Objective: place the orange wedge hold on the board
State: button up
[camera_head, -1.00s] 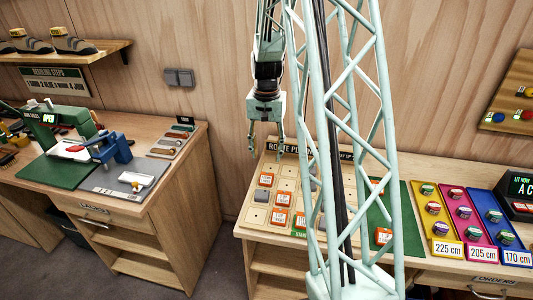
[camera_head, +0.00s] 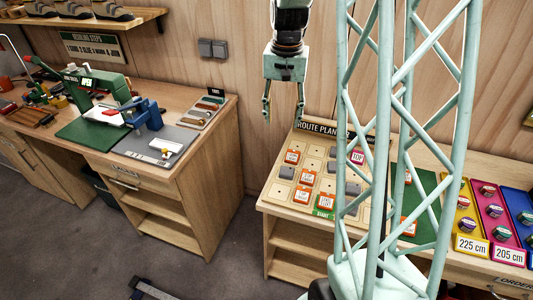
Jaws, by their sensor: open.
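The board (camera_head: 270,194) marked ROUTE PLANNER lies on the right bench, with several white-and-orange tiles and grey pieces in its grid and some bare cells. A white-and-orange tile (camera_head: 408,225) lies on the green mat (camera_head: 400,186) right of the board, partly behind my lattice column. The tile labels are too small to read, so I cannot tell which one is the orange wedge hold. My gripper (camera_head: 282,114) is open and empty, pointing down above the back left of the board.
My lattice column hides the board's right part. Yellow (camera_head: 460,215) and magenta (camera_head: 499,230) trays with round pieces stand at the right. The left bench (camera_head: 135,168) carries a green press (camera_head: 92,84) and a blue clamp (camera_head: 148,113). Floor shows between the benches.

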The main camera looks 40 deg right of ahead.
jog(key=s+a+r+n+t, duration=0.1)
jog(key=s+a+r+n, duration=0.1)
jog(key=s+a+r, duration=0.45)
jog(key=s+a+r+n, duration=0.2)
jog(key=s+a+r, duration=0.1)
jog(key=a+r, duration=0.6)
jog(key=s+a+r+n+t, duration=0.1)
jog(key=s+a+r+n, duration=0.1)
jog(key=s+a, duration=0.4)
jog(key=s+a+r+n+t, duration=0.1)
jog(key=s+a+r+n, duration=0.2)
jog(key=s+a, duration=0.4)
jog(key=s+r, duration=0.1)
jog(key=s, duration=0.7)
jog(key=shift+s+a+r, duration=0.25)
jog(key=shift+s, duration=0.05)
